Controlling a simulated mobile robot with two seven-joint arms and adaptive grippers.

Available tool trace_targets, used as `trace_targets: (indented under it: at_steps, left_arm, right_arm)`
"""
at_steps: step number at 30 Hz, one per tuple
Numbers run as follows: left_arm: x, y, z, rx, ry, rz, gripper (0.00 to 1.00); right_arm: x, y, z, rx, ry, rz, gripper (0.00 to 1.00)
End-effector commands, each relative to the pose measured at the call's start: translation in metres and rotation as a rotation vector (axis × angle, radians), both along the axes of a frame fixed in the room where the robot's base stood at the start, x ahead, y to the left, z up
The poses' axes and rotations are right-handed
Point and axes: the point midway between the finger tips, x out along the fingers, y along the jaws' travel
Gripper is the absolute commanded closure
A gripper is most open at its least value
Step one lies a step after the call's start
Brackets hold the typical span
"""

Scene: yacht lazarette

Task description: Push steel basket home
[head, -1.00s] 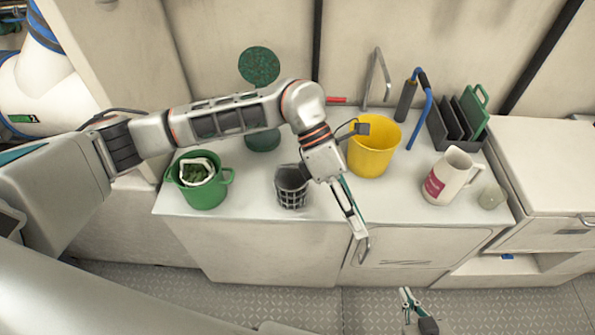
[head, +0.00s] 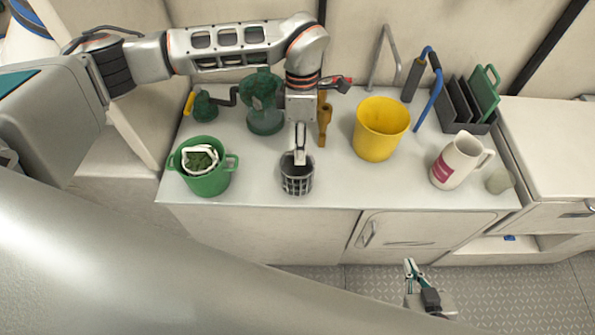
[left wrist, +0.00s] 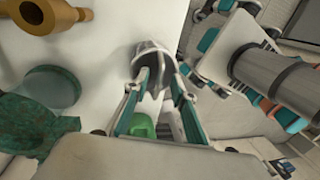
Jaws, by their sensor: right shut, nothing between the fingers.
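The steel basket (head: 297,182), a dark grey mesh cup, stands upright near the front of the white counter (head: 240,190). My left gripper (head: 300,157) points down at its rim. In the left wrist view the left gripper (left wrist: 158,78) has its fingers apart, with the basket (left wrist: 153,58) at their tips; I cannot tell whether they touch it. A green strainer body (head: 265,122) stands behind the basket, partly hidden by my left arm; it also shows in the left wrist view (left wrist: 50,90). My right gripper (head: 409,267) is shut and empty, low in front of the cabinet.
A green bucket (head: 206,183) stands left of the basket and a yellow bucket (head: 381,130) to its right. A brass fitting (head: 324,120) lies behind. A white jug (head: 455,162) and dark rack (head: 463,112) are further right. The counter between basket and jug's front is clear.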

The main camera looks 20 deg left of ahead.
Motion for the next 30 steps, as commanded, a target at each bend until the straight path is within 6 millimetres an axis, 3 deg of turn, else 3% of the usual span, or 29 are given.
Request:
trace_targets:
  at_steps: [6, 13, 16, 30]
  left_arm:
    - [-0.004, -0.002, -0.02, -0.002, 0.0, 0.0, 0.74]
    - [-0.004, -0.002, -0.021, -0.002, 0.0, 0.001, 0.74]
    - [-0.004, -0.001, -0.02, -0.002, 0.0, 0.001, 1.0]
    - [-0.003, -0.001, -0.017, -0.002, -0.002, 0.002, 1.0]
  right_arm:
    - [0.0, 0.0, 0.002, 0.0, 0.0, 0.0, 1.0]
    - [0.0, 0.0, 0.002, 0.0, 0.0, 0.0, 1.0]
    - [0.0, 0.0, 0.002, 0.0, 0.0, 0.0, 1.0]
    - [0.0, 0.0, 0.001, 0.0, 0.0, 0.0, 1.0]
